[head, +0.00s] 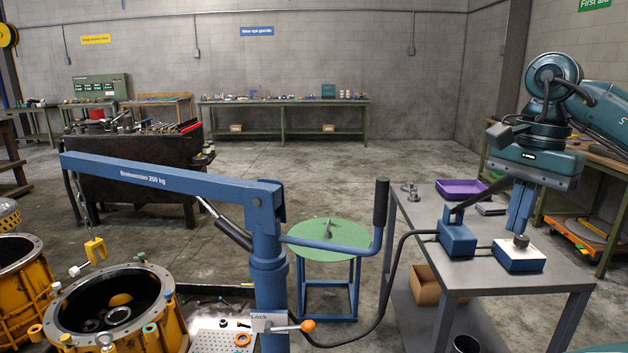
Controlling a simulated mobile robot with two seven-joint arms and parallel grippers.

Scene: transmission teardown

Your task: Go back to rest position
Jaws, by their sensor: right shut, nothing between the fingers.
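My right gripper (519,230) comes in from the right and points down over the grey table (410,215). Its blue fingers are together and hold nothing. The fingertips are just above the dark knob (521,241) on a white-topped blue box (519,257); I cannot tell whether they touch it. My left gripper is not in view.
A blue box with a black lever (457,238) stands left of the gripper, and a purple tray (461,189) behind it. A blue crane (266,240) rises at the centre, beside yellow housings (165,325). A round green table (327,240) stands beyond. Open floor lies behind.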

